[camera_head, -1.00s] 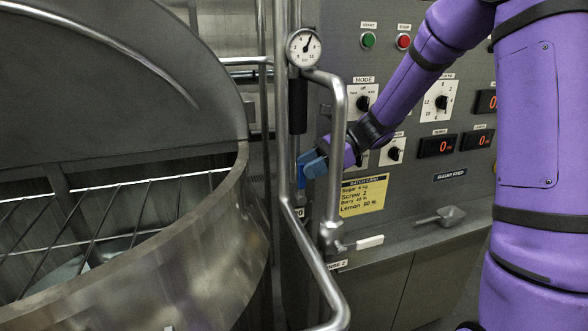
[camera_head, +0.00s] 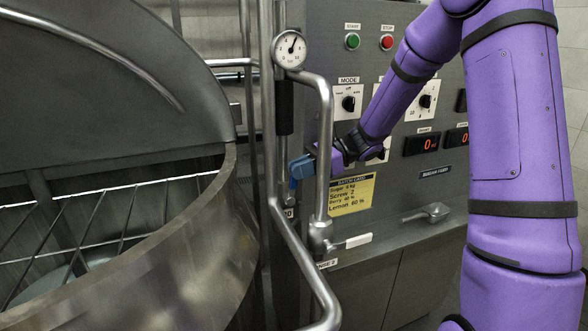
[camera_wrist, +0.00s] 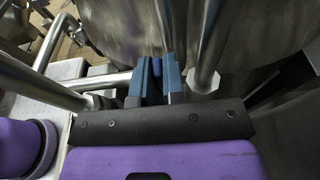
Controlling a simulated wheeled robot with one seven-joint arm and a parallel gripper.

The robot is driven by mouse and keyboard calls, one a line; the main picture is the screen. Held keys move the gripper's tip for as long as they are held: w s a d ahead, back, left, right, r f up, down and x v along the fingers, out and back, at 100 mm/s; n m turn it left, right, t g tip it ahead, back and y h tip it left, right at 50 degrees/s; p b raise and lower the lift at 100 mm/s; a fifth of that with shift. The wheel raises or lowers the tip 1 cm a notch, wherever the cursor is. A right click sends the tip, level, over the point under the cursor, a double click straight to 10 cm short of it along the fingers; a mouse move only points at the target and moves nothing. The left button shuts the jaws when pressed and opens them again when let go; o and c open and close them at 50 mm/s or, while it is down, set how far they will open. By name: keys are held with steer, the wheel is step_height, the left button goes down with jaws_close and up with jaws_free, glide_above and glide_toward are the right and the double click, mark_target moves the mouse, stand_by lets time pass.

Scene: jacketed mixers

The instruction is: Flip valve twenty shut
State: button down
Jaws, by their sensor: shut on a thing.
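A tag ending in 0 (camera_head: 288,212), partly hidden by pipes, sits low beside the upright pipes in the head view. Just above it is a blue valve handle (camera_head: 293,184), largely covered by my gripper (camera_head: 302,167). My gripper reaches in from the right, behind the bent steel pipe (camera_head: 326,110). In the wrist view my gripper (camera_wrist: 158,82) has its two blue-grey fingers close together, with a blue piece of the handle (camera_wrist: 157,68) between them. The valve body is hidden, so I cannot tell its exact position.
A second valve with a white lever (camera_head: 358,241) sits at the lower pipe joint. A pressure gauge (camera_head: 289,48) is above. The large steel mixer vessel (camera_head: 190,235) stands left. A control panel (camera_head: 415,185) with knobs and a yellow batch card (camera_head: 350,194) is behind my arm.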

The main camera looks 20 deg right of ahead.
steer(key=shift+d+f+y, duration=0.1)
steer(key=shift+d+y, duration=0.3)
steer(key=shift+y, duration=0.2)
steer(key=c, duration=1.2)
jaws_free()
